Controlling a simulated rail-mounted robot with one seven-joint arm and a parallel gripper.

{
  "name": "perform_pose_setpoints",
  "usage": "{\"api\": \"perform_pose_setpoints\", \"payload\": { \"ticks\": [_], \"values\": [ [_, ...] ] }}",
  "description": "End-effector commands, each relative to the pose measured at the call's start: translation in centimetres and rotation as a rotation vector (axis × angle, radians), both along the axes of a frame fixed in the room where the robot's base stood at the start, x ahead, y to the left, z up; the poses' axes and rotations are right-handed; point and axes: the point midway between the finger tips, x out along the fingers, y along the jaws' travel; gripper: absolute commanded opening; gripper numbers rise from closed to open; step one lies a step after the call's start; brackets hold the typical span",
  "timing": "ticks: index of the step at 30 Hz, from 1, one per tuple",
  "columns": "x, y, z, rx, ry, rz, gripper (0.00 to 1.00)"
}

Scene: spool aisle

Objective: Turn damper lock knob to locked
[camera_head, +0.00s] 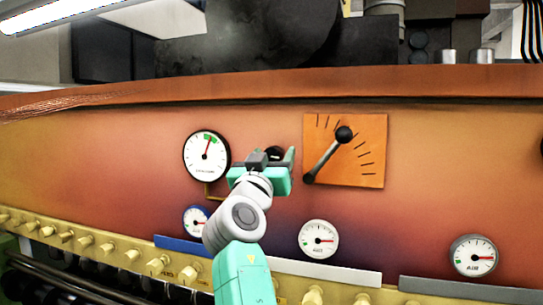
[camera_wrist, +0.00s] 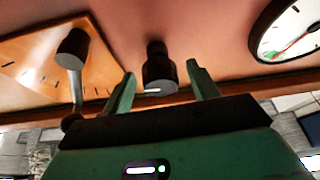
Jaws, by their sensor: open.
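A dark round knob (camera_wrist: 160,72) with a short white mark on its face sticks out from the orange panel in the wrist view. In the head view the knob (camera_head: 275,152) is largely hidden behind my gripper. My gripper (camera_head: 272,160) is open and faces the panel. In the wrist view my gripper (camera_wrist: 162,78) has one green finger on each side of the knob, with gaps visible. I cannot tell how deep the knob sits between the fingers. No lock label is readable.
A lever (camera_head: 328,156) with a black ball end sits on an orange scale plate (camera_head: 372,170) just right of my gripper. A large gauge (camera_head: 206,156) is close on the left. Smaller gauges (camera_head: 318,240) and a row of yellow valves (camera_head: 107,248) lie below.

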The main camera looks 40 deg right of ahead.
Motion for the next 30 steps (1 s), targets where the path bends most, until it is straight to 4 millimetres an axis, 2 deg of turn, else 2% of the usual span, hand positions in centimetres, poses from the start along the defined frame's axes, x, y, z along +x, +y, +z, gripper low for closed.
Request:
{"api": "perform_pose_setpoints", "payload": {
  "ticks": [1,7,17,30],
  "values": [
    [0.00,0.02,-0.02,0.000,0.000,0.000,0.53],
    [0.00,0.03,-0.02,0.000,0.000,0.000,0.15],
    [-0.02,0.04,0.21,-0.026,0.041,0.000,0.15],
    [-0.12,-0.01,0.82,-0.206,0.343,0.001,0.15]
  ]
}}
